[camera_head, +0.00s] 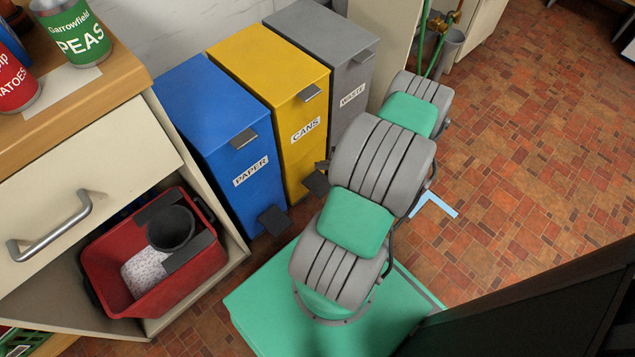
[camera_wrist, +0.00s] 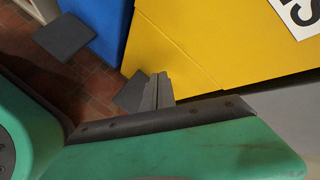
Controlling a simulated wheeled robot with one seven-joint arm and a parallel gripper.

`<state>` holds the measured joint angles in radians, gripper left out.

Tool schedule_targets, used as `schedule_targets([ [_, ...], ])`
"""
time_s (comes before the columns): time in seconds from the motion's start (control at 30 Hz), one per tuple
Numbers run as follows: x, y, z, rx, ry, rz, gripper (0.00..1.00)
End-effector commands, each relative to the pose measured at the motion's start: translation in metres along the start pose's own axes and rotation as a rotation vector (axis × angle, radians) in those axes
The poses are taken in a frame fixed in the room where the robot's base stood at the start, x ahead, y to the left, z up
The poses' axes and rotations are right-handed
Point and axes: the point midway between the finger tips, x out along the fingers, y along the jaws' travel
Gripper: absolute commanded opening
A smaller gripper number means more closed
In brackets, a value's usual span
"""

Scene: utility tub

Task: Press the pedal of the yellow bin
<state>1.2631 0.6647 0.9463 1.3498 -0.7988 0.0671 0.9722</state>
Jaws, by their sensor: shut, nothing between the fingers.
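The yellow bin (camera_head: 270,70), labelled CANS, stands between a blue and a grey bin, its lid shut. Its dark pedal (camera_head: 316,184) sticks out low at the front, and my arm stands just right of it. In the wrist view the yellow bin (camera_wrist: 215,45) fills the upper right and its pedal (camera_wrist: 131,92) shows at the centre left. My gripper (camera_wrist: 158,90) is shut and empty, its grey fingertips overlapping the right side of the pedal in the picture. I cannot tell whether they touch it. In the head view my gripper is mostly hidden behind my arm.
The blue PAPER bin (camera_head: 215,120) with its own pedal (camera_head: 275,220) stands left, the grey WASTE bin (camera_head: 335,60) right. A cabinet with an open lower shelf holds a red tub (camera_head: 125,290). Tiled floor (camera_head: 520,150) is clear at the right, apart from a light-blue bracket-shaped item (camera_head: 436,203).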

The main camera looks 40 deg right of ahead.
Motion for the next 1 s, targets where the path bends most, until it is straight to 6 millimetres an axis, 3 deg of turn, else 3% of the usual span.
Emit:
schedule_targets([
  [0.6, 0.059, 0.042, -0.040, -0.004, -0.003, 0.003, 0.00],
  [1.0, 0.061, 0.044, -0.042, -0.004, -0.003, 0.003, 0.00],
])
